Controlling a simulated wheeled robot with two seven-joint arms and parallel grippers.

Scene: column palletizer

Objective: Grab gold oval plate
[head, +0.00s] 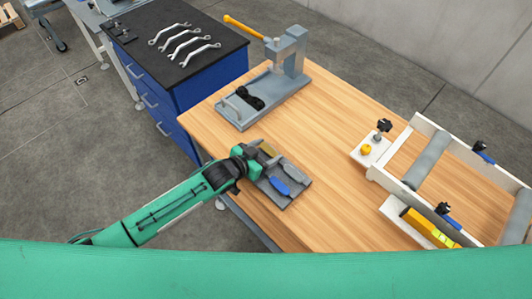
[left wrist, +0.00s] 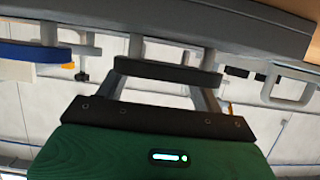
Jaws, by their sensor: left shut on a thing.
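The gold oval plate (head: 267,149) shows as a small dull gold piece at the far end of a grey tray (head: 292,199) near the table's left edge. My left gripper (head: 259,159) reaches in from the left and is shut on the gold plate, partly hiding it. A grey oval plate (head: 293,171) and a blue oval plate (head: 280,186) lie beside it on the tray. My right gripper is not in view.
A grey press (head: 288,52) with an orange handle stands at the table's back. A white frame with rollers (head: 430,160) stands at the right. A blue cabinet (head: 195,100) holding several wrenches is at the back left. The middle of the wooden table (head: 300,140) is clear.

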